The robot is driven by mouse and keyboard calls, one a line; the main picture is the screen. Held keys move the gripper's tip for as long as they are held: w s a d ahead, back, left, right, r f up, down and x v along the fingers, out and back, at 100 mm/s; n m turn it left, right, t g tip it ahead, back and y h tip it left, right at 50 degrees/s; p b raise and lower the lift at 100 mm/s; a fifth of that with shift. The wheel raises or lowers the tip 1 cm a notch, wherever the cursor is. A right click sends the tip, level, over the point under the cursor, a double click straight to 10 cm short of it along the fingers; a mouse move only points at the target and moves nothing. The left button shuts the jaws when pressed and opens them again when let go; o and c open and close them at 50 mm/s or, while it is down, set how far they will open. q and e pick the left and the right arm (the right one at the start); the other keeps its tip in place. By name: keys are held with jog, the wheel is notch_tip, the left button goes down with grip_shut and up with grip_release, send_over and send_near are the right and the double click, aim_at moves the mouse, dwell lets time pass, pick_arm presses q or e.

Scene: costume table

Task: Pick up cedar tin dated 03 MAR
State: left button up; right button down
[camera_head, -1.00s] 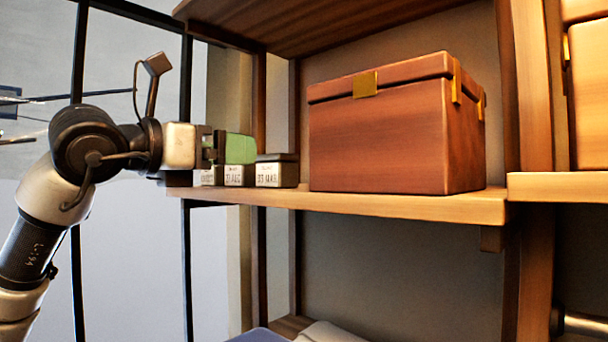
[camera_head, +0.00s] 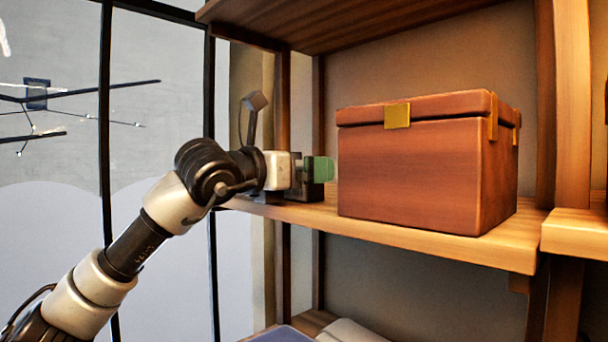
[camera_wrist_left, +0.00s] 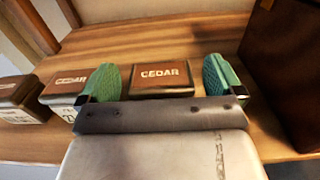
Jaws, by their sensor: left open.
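My left gripper (camera_head: 320,169) is open at the left end of the shelf, and its green fingers also show in the left wrist view (camera_wrist_left: 162,72). A dark tin with a brown lid lettered CEDAR (camera_wrist_left: 161,78) lies between the two fingers, apparently not gripped. A second CEDAR tin (camera_wrist_left: 67,84) stands just left of the left finger. A third tin (camera_wrist_left: 20,92) is at the far left, with a pale label on its front. The date on the tin between the fingers is hidden now. In the head view, the arm and gripper hide most of the tins. My right gripper is not in view.
A large reddish-brown box (camera_head: 425,170) with brass fittings stands on the wooden shelf (camera_head: 420,231), close to the right of the gripper. A shelf board (camera_head: 340,18) is overhead. Wooden posts stand behind the gripper.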

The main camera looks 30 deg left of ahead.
pick_arm(q)
jog(key=shift+c, duration=0.2)
jog(key=c, duration=1)
